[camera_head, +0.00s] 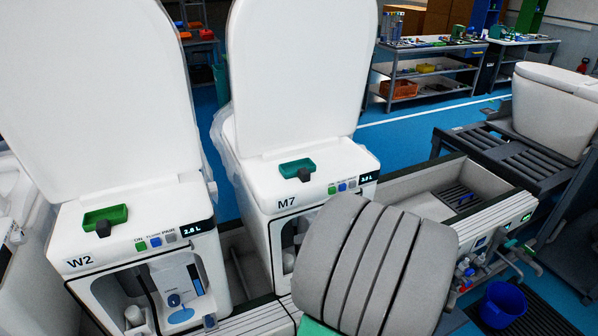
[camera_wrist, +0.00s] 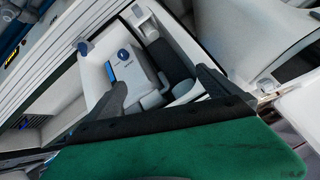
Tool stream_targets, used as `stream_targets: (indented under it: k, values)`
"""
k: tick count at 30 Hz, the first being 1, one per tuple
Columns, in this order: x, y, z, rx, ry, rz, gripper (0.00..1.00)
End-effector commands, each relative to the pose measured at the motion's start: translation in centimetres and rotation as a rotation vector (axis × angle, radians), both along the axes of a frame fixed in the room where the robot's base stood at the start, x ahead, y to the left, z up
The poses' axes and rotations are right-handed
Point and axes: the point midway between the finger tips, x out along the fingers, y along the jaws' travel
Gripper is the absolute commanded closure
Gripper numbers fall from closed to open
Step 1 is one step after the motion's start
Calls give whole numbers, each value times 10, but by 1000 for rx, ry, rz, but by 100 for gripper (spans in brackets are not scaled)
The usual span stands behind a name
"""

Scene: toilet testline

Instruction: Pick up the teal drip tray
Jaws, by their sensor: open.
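A small teal tray (camera_head: 297,168) sits on top of the white unit marked M7, left of its buttons, with a black tab at its front edge. A greener tray (camera_head: 106,216) of like shape sits on the unit marked W2. In the wrist view my gripper (camera_wrist: 160,82) has its two dark fingers spread wide with nothing between them. The fingers face an open compartment holding a white box (camera_wrist: 133,72) with a blue knob. Neither tray can be made out in the wrist view. In the head view my grey arm hides the gripper.
Tall white raised lids stand behind W2 (camera_head: 140,262) and M7 (camera_head: 325,195). M7's open front is partly hidden by my arm. A grey trough (camera_head: 415,185), pipes and a blue bucket (camera_head: 503,303) are at right. Shelves (camera_head: 425,75) stand at the back.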

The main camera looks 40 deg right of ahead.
Motion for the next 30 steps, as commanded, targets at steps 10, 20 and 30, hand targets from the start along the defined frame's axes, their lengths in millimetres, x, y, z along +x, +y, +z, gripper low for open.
stream_targets:
  k: [10, 20, 30]
  values:
    - [72, -37, 133, -477, -474, 92, 0]
    - [109, -50, 133, -533, -487, 99, 0]
    - [145, -62, 120, -534, -485, 96, 0]
